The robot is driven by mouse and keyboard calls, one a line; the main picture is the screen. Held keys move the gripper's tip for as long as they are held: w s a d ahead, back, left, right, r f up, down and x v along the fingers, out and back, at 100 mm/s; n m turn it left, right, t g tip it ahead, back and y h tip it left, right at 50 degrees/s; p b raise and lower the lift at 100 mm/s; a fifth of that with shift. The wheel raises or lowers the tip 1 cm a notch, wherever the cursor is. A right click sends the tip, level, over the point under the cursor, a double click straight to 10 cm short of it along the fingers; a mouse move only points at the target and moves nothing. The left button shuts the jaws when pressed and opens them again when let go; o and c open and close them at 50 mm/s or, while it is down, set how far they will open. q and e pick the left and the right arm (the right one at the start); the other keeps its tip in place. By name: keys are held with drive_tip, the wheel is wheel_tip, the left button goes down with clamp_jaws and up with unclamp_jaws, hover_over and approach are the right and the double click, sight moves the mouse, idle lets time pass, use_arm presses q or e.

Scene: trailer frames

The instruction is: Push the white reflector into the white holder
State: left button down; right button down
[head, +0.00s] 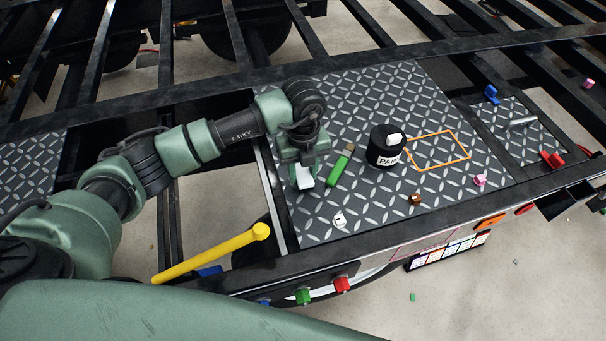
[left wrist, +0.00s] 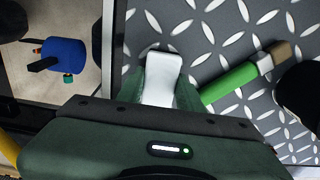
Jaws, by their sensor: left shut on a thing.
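My left gripper (head: 304,172) points down over the left part of the diamond-plate deck. It is shut on a white piece, which looks like the white reflector (head: 305,178). In the left wrist view this white piece (left wrist: 162,72) is a smooth slab sticking out between the fingers, above the plate near its left edge. Whether it touches the plate is unclear. A small white item (head: 340,220) lies on the deck near the front edge; I cannot tell whether it is the white holder. My right gripper is not in view.
An orange outline (head: 440,134) marks the deck. A yellow bar (head: 210,254) crosses the front left. Red (head: 342,284) and green (head: 303,296) pieces sit on the front rail.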

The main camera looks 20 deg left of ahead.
sight(303, 173)
use_arm(q)
wheel_tip(303, 173, up, 19)
drive_tip(key=b, duration=0.3)
idle(0.3)
